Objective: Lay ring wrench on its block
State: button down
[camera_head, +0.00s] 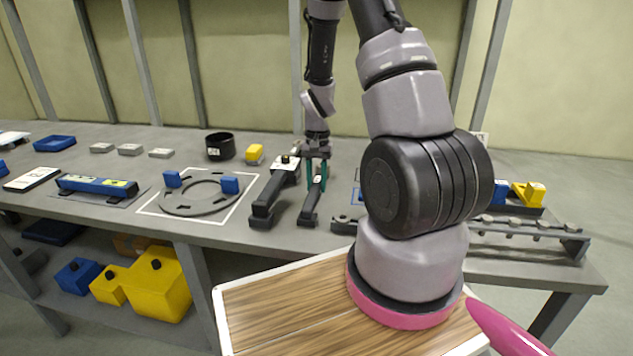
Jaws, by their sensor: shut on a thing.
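My gripper (317,176) has teal fingers and points down over the middle of the bench. It is shut on a dark elongated piece (312,203), which slants down toward the bench's front edge. This piece is probably the ring wrench, but its ring is not clear. Whether its lower end touches the bench I cannot tell. Just left of it is a dark long stand (268,197) with a white-topped far end; I cannot tell whether this is the wrench's block. My arm hides part of the bench to the right.
A grey ring plate with blue blocks (200,207) lies in a white-outlined square on the left. A dark rail with several knobs (530,231) lies right. A wooden top (285,312) is in front.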

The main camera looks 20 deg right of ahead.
jog(key=shift+f, duration=0.1)
dwell(0.7)
jog(key=shift+c, duration=2.4)
grip_release()
jog(key=shift+r, duration=3.5)
